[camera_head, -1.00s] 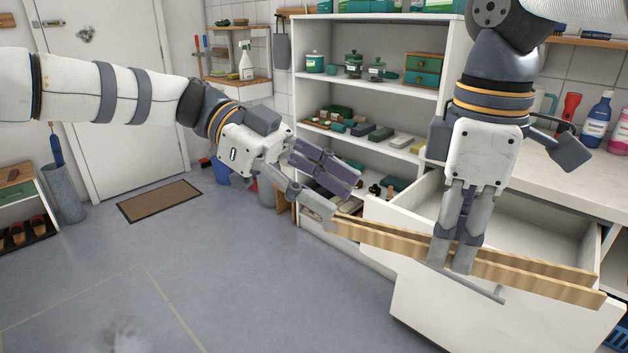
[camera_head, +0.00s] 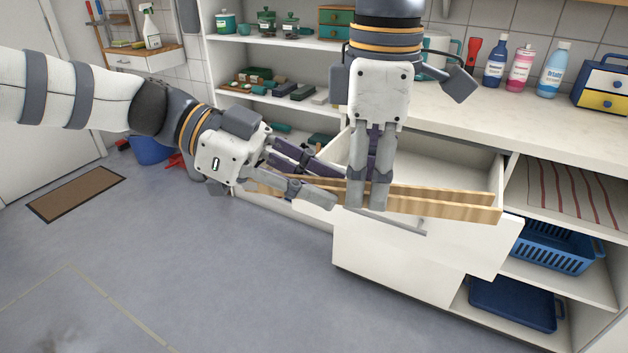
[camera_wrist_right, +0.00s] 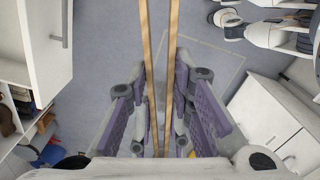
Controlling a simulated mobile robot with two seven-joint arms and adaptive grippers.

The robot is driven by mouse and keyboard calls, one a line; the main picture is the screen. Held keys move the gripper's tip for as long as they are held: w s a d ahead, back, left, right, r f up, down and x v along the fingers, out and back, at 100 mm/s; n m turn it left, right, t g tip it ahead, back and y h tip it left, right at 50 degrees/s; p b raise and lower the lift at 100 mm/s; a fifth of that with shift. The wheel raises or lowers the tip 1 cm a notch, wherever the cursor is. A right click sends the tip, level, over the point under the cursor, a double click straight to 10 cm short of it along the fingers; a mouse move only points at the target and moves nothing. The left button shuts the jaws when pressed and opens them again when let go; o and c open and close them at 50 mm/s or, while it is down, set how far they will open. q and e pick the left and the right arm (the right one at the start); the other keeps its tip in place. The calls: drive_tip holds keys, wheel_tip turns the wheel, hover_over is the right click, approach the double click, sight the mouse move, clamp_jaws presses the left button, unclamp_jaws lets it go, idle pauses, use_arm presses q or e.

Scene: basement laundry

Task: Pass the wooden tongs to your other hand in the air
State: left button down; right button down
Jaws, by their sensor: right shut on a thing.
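The wooden tongs (camera_head: 450,207) are two long pale strips held level in the air in front of the open drawer. My right gripper (camera_head: 367,195) points down and is shut on them near their middle. In the right wrist view the tongs' strips (camera_wrist_right: 174,50) run up the picture from between the purple-padded fingers. My left gripper (camera_head: 335,187) comes in from the left with its fingers apart, one above and one below the tongs' left part. The left end of the tongs shows near its palm. Whether its fingers touch the wood cannot be told.
An open white drawer (camera_head: 470,165) is just behind the tongs, under a counter (camera_head: 500,110) with several bottles. A white shelf unit (camera_head: 215,75) stands behind my left gripper. Blue baskets (camera_head: 555,250) are at lower right. The floor (camera_head: 200,280) in front is clear.

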drive_tip(key=c, duration=1.3)
unclamp_jaws()
drive_tip(key=shift+r, duration=0.1)
wheel_tip(320, 180, up, 12)
drive_tip(key=shift+f, duration=0.1)
